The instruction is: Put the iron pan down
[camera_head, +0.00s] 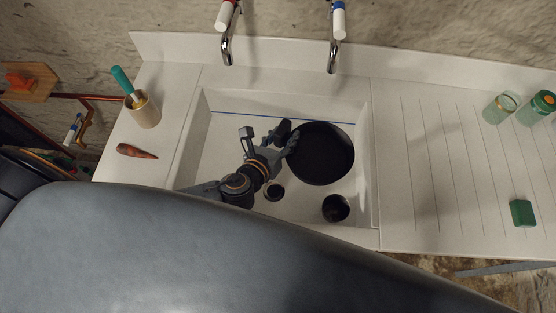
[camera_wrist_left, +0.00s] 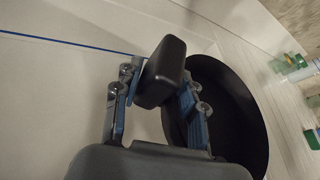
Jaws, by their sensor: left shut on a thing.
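The black iron pan (camera_head: 325,155) is in the white sink (camera_head: 215,150), over its right half. In the head view my left gripper (camera_head: 290,135) is at the pan's left side. The pan also shows in the left wrist view (camera_wrist_left: 240,115), with its dark handle (camera_wrist_left: 165,70) between the fingers of my left gripper (camera_wrist_left: 155,95). The gripper is shut on the handle. I cannot tell whether the pan's underside touches the sink floor. My right gripper is not in view.
Two small dark round items, a larger one (camera_head: 336,208) and a smaller one (camera_head: 274,192), are in the sink's front part. Two taps (camera_head: 333,50) hang over the back edge. The ribbed drainboard (camera_head: 430,170) has free room, with jars (camera_head: 500,108) and a green block (camera_head: 522,213) at right.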

